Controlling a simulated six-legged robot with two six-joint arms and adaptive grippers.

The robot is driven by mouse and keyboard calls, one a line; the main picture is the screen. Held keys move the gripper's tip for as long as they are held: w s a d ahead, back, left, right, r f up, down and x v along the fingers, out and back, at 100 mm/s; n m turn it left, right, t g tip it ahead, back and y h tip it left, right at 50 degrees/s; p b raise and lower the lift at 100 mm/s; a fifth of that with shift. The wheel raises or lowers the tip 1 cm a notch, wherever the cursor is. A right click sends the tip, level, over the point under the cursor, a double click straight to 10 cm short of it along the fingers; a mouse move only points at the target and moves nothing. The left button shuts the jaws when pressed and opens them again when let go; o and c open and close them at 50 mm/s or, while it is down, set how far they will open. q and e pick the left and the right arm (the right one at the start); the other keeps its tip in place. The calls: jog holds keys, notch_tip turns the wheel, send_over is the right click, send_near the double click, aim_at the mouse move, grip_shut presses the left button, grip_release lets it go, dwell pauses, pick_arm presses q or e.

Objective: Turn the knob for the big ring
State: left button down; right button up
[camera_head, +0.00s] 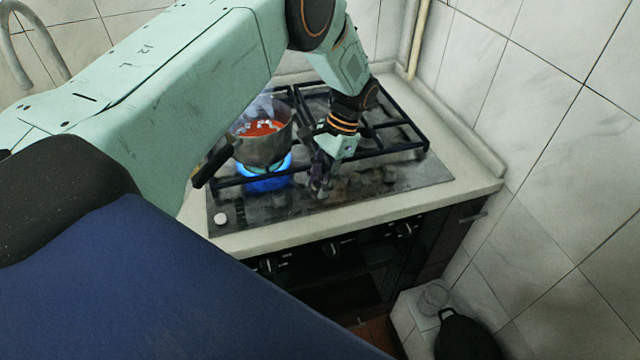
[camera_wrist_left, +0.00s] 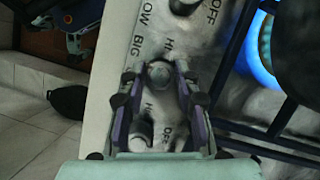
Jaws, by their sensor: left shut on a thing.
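My left gripper (camera_head: 318,186) reaches down to the front strip of the hob. In the left wrist view its fingers (camera_wrist_left: 158,84) are closed on either side of a round knob (camera_wrist_left: 158,72), near the printed words BIG and HI. Another knob (camera_wrist_left: 184,5) shows beyond it, and one (camera_wrist_left: 141,134) sits nearer, beside an OFF label. The gripped knob's pointer direction cannot be told. A ring with a blue flame (camera_head: 266,182) burns under the pot; blue light (camera_wrist_left: 263,48) also shows in the wrist view. My right gripper is not in view.
A pot (camera_head: 263,148) with red contents steams on the left of the hob. Black grates (camera_head: 405,150) cover the hob. Oven knobs (camera_head: 335,248) line the front below the counter. A tiled wall (camera_head: 560,120) stands at right. A dark pan (camera_head: 465,335) lies lower right.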

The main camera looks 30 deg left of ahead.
pick_arm(q)
jog(key=n+h, duration=0.1)
jog(key=n, duration=0.3)
jog(key=shift+w+a+r+n+h+b, duration=0.1)
jog(key=shift+w+a+n+h+b, duration=0.1)
jog(key=shift+n+h+b, duration=0.2)
dwell(0.4)
jog(key=c, duration=1.3)
grip_release()
jog(key=shift+c, duration=0.2)
jog(key=o, duration=0.4)
jog(key=shift+s+d, duration=0.1)
jog(key=v, duration=1.2)
